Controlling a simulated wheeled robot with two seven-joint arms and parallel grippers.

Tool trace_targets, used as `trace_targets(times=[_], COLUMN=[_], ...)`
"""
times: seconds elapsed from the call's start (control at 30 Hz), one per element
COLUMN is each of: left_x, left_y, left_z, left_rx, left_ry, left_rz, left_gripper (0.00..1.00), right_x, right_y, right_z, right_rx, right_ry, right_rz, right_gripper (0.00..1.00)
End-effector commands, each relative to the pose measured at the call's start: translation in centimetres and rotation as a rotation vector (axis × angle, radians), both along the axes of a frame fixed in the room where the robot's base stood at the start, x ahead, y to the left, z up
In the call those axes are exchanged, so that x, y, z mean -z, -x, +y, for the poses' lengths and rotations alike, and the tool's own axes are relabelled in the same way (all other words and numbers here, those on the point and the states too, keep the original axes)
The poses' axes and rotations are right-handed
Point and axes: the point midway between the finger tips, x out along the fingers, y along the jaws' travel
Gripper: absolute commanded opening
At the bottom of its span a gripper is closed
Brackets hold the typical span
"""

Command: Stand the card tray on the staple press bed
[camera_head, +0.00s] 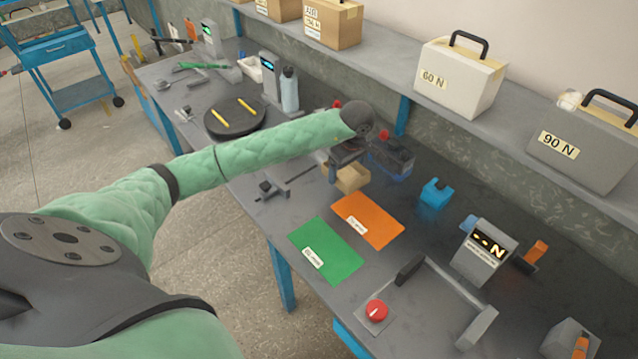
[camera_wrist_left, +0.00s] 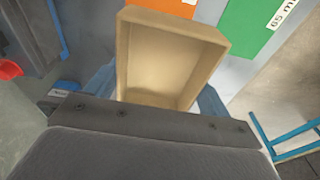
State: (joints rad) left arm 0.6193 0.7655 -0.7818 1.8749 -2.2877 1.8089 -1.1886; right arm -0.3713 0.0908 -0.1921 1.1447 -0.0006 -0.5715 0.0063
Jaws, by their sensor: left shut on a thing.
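The card tray looks like a tan open box (camera_head: 353,178). My left gripper (camera_head: 346,163) is shut on it, low over the bench beside the orange mat. In the left wrist view the tray (camera_wrist_left: 165,60) shows its hollow side to the camera, with its near end between the fingers of the left gripper (camera_wrist_left: 155,100). I cannot tell if the tray touches the bench. A dark device with a red knob (camera_head: 392,160) stands just right of and behind the gripper, partly hidden; I cannot tell if it is the staple press. My right gripper is out of view.
An orange mat (camera_head: 367,219) and a green mat (camera_head: 325,251) lie in front of the tray. A small blue block (camera_head: 434,194) and a grey display box (camera_head: 484,252) stand to the right. A black disc (camera_head: 236,118) with yellow sticks is to the left.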

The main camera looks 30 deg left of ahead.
Motion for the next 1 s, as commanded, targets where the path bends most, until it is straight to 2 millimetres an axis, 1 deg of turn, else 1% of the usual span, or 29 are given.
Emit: trace_targets(times=[0.07,0.17,0.6,0.7,0.83,1.0], left_x=[0.2,0.8,5.6,6.4,6.9,7.8], left_y=[0.0,0.0,-0.1,-0.1,-0.2,-0.2], left_z=[0.2,1.2,9.1,10.5,11.5,11.6], left_rx=[-0.021,-0.032,-0.031,-0.030,-0.029,-0.027], left_ry=[0.000,-0.001,0.000,0.000,0.000,0.002], left_rz=[0.000,0.002,0.003,0.003,-0.001,0.001], left_gripper=[0.59,0.59,0.59,0.59,0.59,0.59], right_x=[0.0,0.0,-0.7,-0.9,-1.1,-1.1], right_y=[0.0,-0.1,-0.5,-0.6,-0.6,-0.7], right_z=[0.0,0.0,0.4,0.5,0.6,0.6], right_rx=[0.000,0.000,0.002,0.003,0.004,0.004], right_ry=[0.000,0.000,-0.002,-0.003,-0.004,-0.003], right_rz=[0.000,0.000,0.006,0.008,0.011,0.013], right_gripper=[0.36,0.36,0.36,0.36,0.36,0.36])
